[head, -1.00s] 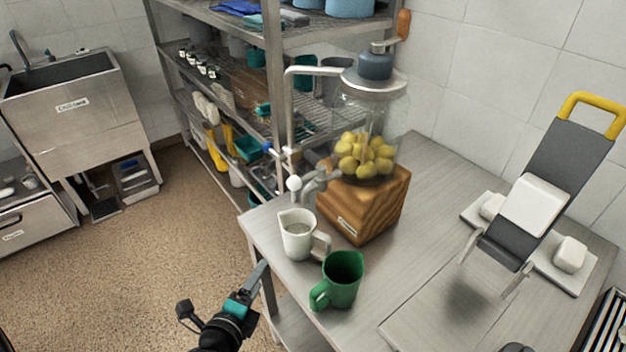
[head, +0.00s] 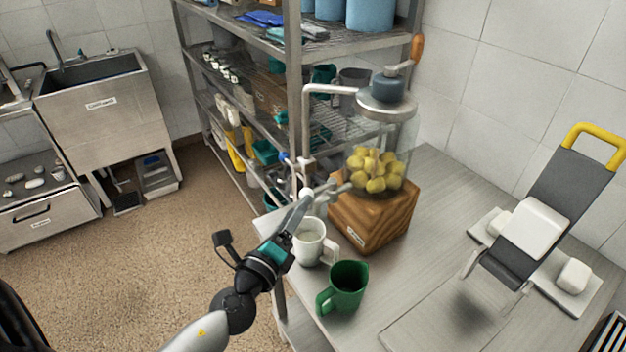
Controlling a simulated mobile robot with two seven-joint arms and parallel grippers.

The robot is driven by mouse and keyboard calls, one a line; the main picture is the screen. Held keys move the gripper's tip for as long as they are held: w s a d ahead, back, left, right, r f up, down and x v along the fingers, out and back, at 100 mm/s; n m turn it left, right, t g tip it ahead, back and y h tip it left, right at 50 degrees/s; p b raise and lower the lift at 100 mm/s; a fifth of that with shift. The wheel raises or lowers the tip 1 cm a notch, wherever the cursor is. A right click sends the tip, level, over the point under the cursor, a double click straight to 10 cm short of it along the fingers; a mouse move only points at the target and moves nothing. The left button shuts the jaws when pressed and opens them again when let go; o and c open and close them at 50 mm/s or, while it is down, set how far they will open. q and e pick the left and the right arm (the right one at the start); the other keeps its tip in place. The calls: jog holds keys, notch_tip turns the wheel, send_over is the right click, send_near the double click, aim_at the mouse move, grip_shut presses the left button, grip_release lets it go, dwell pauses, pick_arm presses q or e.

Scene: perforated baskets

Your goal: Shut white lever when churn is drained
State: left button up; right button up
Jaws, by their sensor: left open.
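The churn is a glass jar (head: 391,135) with a crank lid on a wooden base (head: 372,216). Yellow lumps (head: 374,170) lie in it, and I see no clear liquid level around them. A metal tap sticks out at its left, with a round white lever knob (head: 306,194). A white jug (head: 309,243) stands below the tap; its inside looks pale. My left gripper (head: 304,203) is open, its fingertips right at the white knob; I cannot tell whether they touch. The fingers partly hide the tap and jug rim. My right gripper is not in view.
A green jug (head: 343,287) stands in front of the white jug on the steel table (head: 440,215). A tilted grey board with a yellow handle (head: 594,135) is at the right. A loaded shelf rack (head: 294,100) stands behind, close to the tap.

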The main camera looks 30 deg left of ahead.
aim_at(318, 190)
pick_arm(q)
jog(key=w+p, duration=0.1)
jog(key=w, duration=0.8)
jog(key=shift+a, duration=0.25)
jog(key=shift+c, duration=0.4)
grip_shut()
dwell(0.7)
